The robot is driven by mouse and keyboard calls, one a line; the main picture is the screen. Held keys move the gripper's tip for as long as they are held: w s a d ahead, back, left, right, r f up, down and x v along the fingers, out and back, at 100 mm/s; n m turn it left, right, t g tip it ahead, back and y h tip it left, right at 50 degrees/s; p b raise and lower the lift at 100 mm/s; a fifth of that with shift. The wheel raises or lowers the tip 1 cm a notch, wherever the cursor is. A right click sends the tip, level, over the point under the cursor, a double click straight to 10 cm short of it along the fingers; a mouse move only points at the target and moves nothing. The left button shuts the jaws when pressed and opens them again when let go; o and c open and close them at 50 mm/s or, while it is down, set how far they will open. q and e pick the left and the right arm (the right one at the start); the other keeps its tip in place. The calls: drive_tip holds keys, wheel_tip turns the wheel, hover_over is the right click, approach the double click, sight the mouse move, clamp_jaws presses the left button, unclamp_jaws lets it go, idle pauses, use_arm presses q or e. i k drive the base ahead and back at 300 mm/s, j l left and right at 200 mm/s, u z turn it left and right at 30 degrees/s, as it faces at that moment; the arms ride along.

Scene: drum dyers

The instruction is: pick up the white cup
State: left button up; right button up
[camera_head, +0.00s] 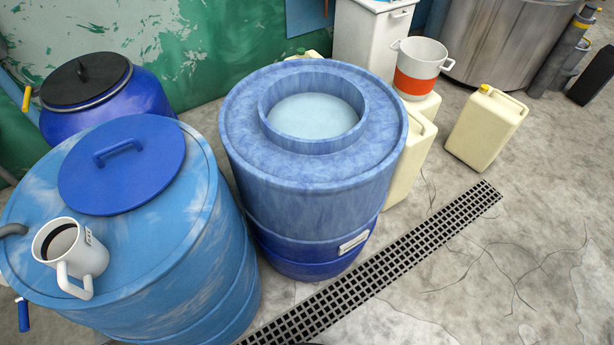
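The white cup (84,252) stands on the lid of the light blue drum (190,255) at the left front. It is near the drum's front left edge, with its handle toward the lower right and its dark inside showing. Neither of my grippers can be made out in the head view, so nothing is seen touching the cup.
A blue lid (122,175) with a handle lies behind the cup. An open blue drum (310,200) holding pale liquid stands to the right. A white and orange bucket (418,72) and cream canisters (487,130) stand farther back. A floor grate (400,265) crosses clear floor.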

sight(63, 244)
drive_tip(key=u, duration=1.8)
